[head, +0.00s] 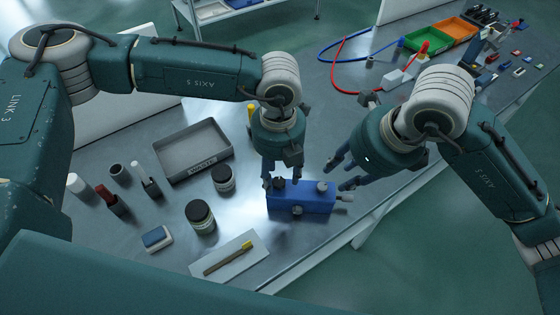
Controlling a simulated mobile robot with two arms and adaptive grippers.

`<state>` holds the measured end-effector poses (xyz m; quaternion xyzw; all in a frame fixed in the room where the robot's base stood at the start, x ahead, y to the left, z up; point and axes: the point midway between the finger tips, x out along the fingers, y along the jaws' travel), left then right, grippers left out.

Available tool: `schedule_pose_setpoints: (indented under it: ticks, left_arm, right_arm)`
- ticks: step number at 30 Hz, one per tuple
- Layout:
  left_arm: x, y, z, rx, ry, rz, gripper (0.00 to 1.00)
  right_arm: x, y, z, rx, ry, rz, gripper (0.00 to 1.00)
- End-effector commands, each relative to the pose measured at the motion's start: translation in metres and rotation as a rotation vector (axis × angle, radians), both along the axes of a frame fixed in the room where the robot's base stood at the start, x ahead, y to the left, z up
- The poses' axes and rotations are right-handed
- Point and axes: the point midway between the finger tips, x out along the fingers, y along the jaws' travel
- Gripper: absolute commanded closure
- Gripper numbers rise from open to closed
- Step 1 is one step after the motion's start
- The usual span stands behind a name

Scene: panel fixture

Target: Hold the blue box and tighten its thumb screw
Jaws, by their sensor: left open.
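The blue box (301,202) stands on the grey metal table below the middle of the head view. Round knobs show on its top and front, and a pale piece (345,197) sticks out at its right end; I cannot tell which is the thumb screw. My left gripper (276,184) is open, fingers pointing down at the box's left part, partly hiding it; I cannot tell whether they touch it. My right gripper (340,176) is just above and right of the box. Its fingers look spread apart, with nothing seen between them.
A grey tray (226,166) marked waste, dark jars (201,216) and small bottles stand left of the box. A brush (228,258) lies on a white sheet in front. Orange and green bins (436,40) and red and blue cables are at the back right. The table's front edge is close to the box.

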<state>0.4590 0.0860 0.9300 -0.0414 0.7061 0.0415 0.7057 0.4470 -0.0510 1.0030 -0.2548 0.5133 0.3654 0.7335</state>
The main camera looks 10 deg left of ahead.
Motion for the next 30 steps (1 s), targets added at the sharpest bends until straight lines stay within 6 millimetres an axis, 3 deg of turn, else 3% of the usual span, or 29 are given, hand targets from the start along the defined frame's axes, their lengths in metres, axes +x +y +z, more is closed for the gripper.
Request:
schedule_pose_setpoints:
  ticks: [6,14,22,24,26,30]
  left_arm:
    - [0.000,0.000,-0.015,0.000,0.000,0.001,0.52]
    - [0.000,0.000,-0.017,0.000,-0.001,0.001,0.52]
    - [0.000,0.000,-0.016,0.000,-0.001,0.001,1.00]
    - [0.000,0.000,-0.016,0.000,-0.001,0.001,1.00]
    - [0.000,0.000,-0.016,0.000,-0.001,0.001,1.00]
    - [0.000,0.000,-0.016,0.000,-0.001,0.001,1.00]
  right_arm:
    - [0.000,0.000,0.000,0.001,0.001,-0.001,0.69]
    - [0.000,0.000,0.000,0.000,0.002,-0.001,0.69]
    - [0.000,0.000,0.000,0.001,0.001,-0.001,0.69]
    - [0.000,0.000,0.000,0.000,0.002,-0.001,0.69]
    - [0.000,0.000,0.000,0.000,0.002,-0.002,0.61]
    - [0.002,0.007,0.002,-0.007,0.032,-0.030,0.61]
